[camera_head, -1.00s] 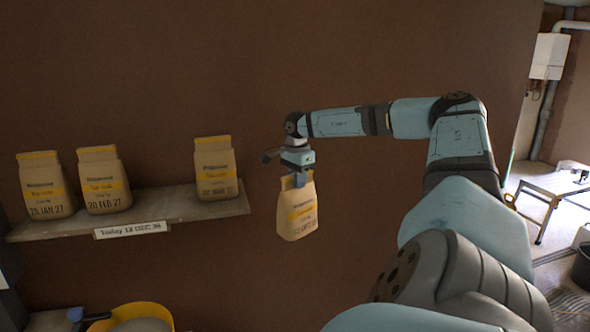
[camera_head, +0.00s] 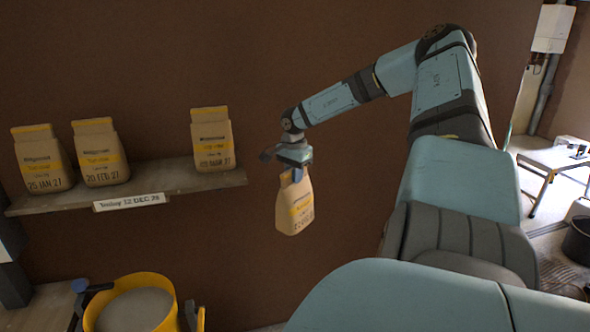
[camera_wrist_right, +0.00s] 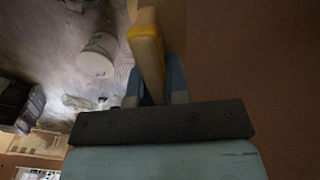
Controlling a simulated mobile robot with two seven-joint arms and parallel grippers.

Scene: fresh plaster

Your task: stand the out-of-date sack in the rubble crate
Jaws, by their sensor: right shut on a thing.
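My right gripper (camera_head: 294,170) is shut on the top of a tan paper sack (camera_head: 295,207) with a yellow band, which hangs upright in the air right of the shelf. Its printed date is too blurred to read surely. Three like sacks stand on the shelf: one marked 25 JAN 27 (camera_head: 43,160), one marked 20 FEB 27 (camera_head: 100,154), and one with an unclear date (camera_head: 212,140). I cannot make out a rubble crate. My left gripper is out of view.
The wall shelf (camera_head: 170,180) carries a date label (camera_head: 130,202) starting "Today 12 DEC". Below it stands a yellow bucket (camera_head: 172,292) with grey contents. At the right are a light table (camera_head: 550,160) and a dark bucket (camera_head: 578,241). Brown wall lies behind the held sack.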

